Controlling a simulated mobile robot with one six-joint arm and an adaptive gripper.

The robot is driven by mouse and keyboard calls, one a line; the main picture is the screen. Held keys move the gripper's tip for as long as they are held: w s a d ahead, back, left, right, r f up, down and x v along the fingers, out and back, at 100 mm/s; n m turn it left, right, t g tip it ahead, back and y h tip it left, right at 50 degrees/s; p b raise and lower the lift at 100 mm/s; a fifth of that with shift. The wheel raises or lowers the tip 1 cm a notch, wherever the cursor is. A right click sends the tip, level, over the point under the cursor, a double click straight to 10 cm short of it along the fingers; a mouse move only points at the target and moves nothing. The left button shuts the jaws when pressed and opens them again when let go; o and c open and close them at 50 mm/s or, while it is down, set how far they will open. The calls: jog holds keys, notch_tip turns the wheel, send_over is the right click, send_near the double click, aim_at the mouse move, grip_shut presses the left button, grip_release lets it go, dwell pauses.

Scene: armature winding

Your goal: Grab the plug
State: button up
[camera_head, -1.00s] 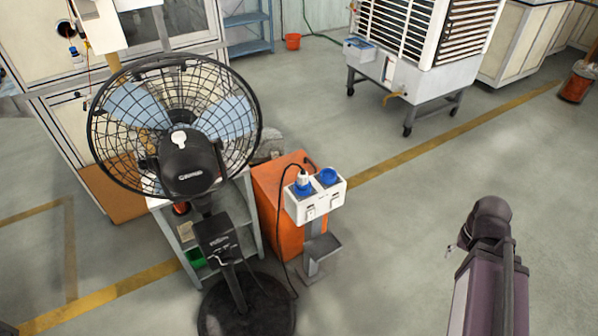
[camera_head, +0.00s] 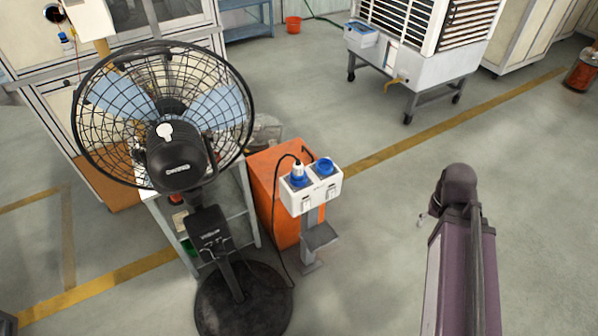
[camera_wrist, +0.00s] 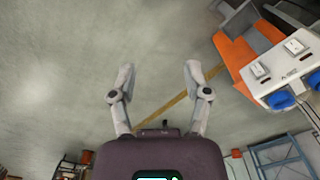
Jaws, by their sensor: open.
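A white plug (camera_head: 298,170) with a black cable sits upright in the left blue socket of a white socket box (camera_head: 313,198). The box stands on a grey post beside an orange cabinet. In the wrist view the socket box (camera_wrist: 284,72) is at the right edge with its blue sockets, and I cannot make out the plug there. My gripper (camera_wrist: 158,78) is open and empty, its two fingers spread over bare floor, apart from the box. In the head view my arm is at the lower right, and the fingers are mostly hidden.
A black pedestal fan (camera_head: 175,160) stands just left of the socket box, in front of a grey shelf. The orange cabinet (camera_head: 268,185) is behind the box. A white louvred cooler (camera_head: 415,50) stands at the back. Floor between the box and my arm is clear.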

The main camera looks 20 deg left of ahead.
jog(key=n, duration=0.1)
jog(key=n+t+h+b, duration=0.4)
jog(key=n+t+b, duration=0.9)
jog(key=n, duration=1.9)
send_near(296, 162)
jog(key=s+r, duration=0.1)
jog(key=s, duration=0.2)
jog(key=shift+w+a+r+m, duration=0.1)
jog(key=shift+w+a+m, duration=0.2)
jog(key=shift+a, duration=0.1)
jog(key=b+x, duration=0.3)
jog(key=x, duration=0.4)
jog(key=shift+w+d+f, duration=0.1)
jog(key=shift+f, duration=0.1)
jog(key=shift+w+d+f, duration=0.15)
jog(key=shift+w+d, duration=0.05)
jog(key=shift+w, duration=0.35)
